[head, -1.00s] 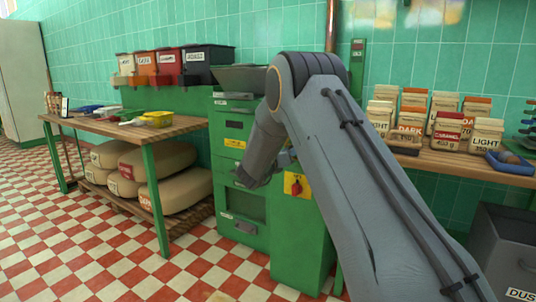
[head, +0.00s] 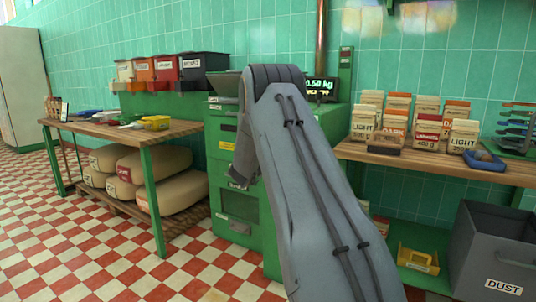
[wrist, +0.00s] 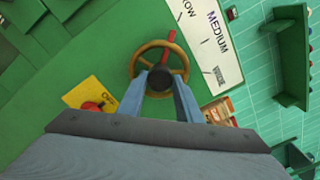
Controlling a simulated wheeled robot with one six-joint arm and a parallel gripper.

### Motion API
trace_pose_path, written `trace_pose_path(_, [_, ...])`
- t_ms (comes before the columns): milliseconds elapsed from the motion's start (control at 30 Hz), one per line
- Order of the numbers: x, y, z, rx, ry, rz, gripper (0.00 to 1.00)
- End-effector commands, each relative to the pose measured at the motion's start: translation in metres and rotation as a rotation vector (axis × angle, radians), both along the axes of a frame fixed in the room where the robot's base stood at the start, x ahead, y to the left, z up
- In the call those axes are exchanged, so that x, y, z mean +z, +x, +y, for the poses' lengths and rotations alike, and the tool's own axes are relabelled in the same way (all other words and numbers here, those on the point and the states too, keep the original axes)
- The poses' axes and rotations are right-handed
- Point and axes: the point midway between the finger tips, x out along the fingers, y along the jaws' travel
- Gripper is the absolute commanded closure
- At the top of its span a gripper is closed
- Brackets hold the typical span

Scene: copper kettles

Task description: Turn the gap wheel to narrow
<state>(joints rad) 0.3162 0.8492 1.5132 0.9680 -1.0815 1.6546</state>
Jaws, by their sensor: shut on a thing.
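The gap wheel (wrist: 141,54) is a round brass-coloured ring with a dark hub, on a green machine front in the wrist view. A red bar (wrist: 171,38) sticks up from its hub, leaning slightly right. A white scale plate (wrist: 203,45) beside it reads "...OW", "MEDIUM" and a smaller third word, probably "WIDE". My gripper (wrist: 168,80) is shut on the wheel, its two blue-grey fingers at the hub and lower rim.
A yellow plate with a red knob (wrist: 92,106) sits left of the wheel. In the head view, a bench with sacks (head: 155,170) stands left, a shelf of labelled bags (head: 425,132) right, and a grey dust bin (head: 490,245) lower right. The checkered floor in front is clear.

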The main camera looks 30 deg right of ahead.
Motion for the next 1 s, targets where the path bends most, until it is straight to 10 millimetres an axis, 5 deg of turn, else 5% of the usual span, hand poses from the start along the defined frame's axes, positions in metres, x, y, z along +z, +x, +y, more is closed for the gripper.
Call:
trace_pose_path(333, [0.002, 0.001, -0.001, 0.002, -0.004, 0.002, 1.0])
trace_pose_path(367, [0.002, 0.001, -0.001, 0.001, -0.004, 0.001, 0.65])
trace_pose_path(467, [0.002, 0.001, 0.0, 0.002, -0.004, 0.002, 0.5])
trace_pose_path(767, [0.001, 0.001, 0.002, 0.003, -0.002, 0.001, 0.5])
trace_pose_path(1000, [0.001, -0.011, 0.029, 0.004, -0.002, 0.001, 0.5])
